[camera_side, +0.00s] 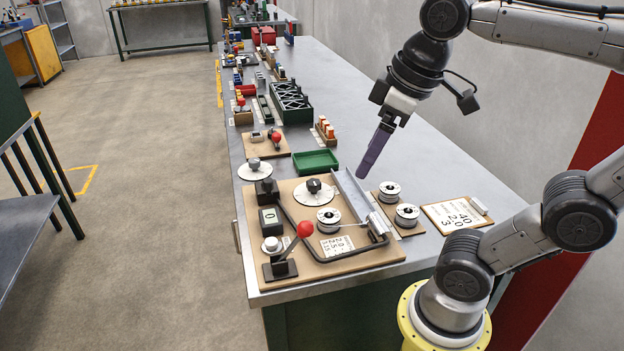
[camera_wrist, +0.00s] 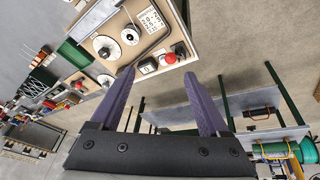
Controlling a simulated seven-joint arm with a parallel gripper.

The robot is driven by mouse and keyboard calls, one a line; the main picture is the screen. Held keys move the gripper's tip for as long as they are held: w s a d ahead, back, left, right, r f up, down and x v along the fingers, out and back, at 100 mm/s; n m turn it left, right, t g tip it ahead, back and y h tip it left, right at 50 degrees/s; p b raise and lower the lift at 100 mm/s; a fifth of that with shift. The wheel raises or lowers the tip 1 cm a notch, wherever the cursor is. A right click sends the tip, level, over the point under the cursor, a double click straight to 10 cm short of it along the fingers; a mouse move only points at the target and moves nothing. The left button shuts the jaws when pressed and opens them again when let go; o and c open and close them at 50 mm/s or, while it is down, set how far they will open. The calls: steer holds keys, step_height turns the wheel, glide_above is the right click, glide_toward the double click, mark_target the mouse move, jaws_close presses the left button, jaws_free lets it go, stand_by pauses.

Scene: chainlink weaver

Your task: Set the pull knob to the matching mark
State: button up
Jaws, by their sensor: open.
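The tan board (camera_side: 350,266) on the bench carries a white dial with a black knob (camera_side: 314,186), which also shows in the wrist view (camera_wrist: 104,50). A second white dial (camera_side: 255,170) with a grey knob sits just behind the board. A silver round knob (camera_side: 271,245) stands near the board's left edge. I cannot tell which of these is the pull knob, and the marks are too small to read. My gripper (camera_side: 364,173) has purple fingers and hangs above the bench, right of the black knob, touching nothing. In the wrist view its fingers (camera_wrist: 160,74) are apart and empty.
A red-ball lever (camera_side: 305,229), a black counter box showing 0 (camera_side: 270,219) and a metal channel (camera_side: 355,192) stand on the board. Spools (camera_side: 389,190) and a number card (camera_side: 456,213) lie to the right. A green tray (camera_side: 315,161) is behind. Bare bench lies at the right.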

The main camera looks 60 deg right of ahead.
steer(key=w+d+r+g, duration=0.35)
steer(key=w+r, duration=0.25)
steer(key=w, duration=0.4)
steer(key=m+g, duration=0.1)
steer(key=g, duration=0.3)
glide_above(313, 181)
steer(key=w+a, duration=0.4)
step_height(313, 181, down, 10)
steer(key=w+d+f+g, duration=0.1)
steer(key=d+f, duration=0.3)
steer(key=f, duration=0.5)
steer(key=shift+m+y, duration=0.3)
steer(key=shift+m, duration=0.1)
steer(key=x, duration=1.3)
steer(key=shift+w+a, duration=0.1)
steer(key=shift+w, duration=0.05)
jaws_close()
